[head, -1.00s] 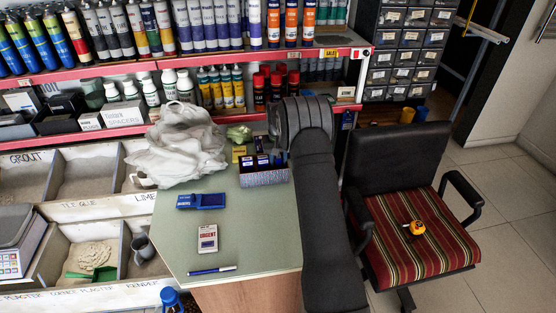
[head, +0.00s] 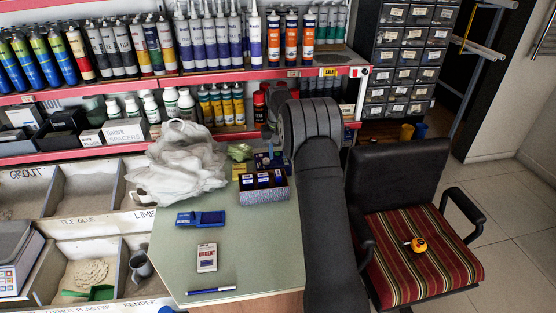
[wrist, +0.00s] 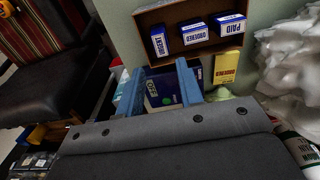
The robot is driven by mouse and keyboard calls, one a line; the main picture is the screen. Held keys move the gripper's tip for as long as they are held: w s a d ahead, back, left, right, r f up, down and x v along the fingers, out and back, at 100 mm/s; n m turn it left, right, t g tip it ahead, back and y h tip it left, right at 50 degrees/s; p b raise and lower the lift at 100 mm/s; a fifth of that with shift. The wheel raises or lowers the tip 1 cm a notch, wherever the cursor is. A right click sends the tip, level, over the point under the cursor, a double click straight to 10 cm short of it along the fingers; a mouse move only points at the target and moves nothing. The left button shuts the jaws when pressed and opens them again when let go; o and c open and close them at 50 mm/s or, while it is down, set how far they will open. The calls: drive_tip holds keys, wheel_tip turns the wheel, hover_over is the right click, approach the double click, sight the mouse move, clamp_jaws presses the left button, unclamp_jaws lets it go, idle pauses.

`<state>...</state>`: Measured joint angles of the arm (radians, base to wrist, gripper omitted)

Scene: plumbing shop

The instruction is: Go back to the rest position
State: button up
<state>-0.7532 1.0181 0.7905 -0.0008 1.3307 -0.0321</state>
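My gripper (wrist: 160,75) shows in the wrist view as two blue fingers set well apart. A dark blue box with a pale label (wrist: 162,90) shows between and beyond them; whether they touch it I cannot tell. In the head view my dark arm (head: 325,200) rises right of the green counter (head: 250,235) and hides most of the gripper. A tray (head: 264,197) of blue boxes stands on the counter beside the arm. In the wrist view the boxes read PAID (wrist: 226,26), ORDERED (wrist: 195,34) and URGENT (wrist: 158,42).
A crumpled white bag (head: 180,165), a blue stamp pad (head: 200,218), a card marked URGENT (head: 207,257) and a pen (head: 211,290) lie on the counter. A chair (head: 425,240) with a tape measure (head: 418,244) stands close right of my arm. Loaded shelves stand behind.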

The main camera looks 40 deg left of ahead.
sight(278, 173)
idle(0.3)
wheel_tip(278, 173, down, 12)
drive_tip(key=shift+w+r, duration=0.1)
drive_tip(key=shift+r, duration=1.7)
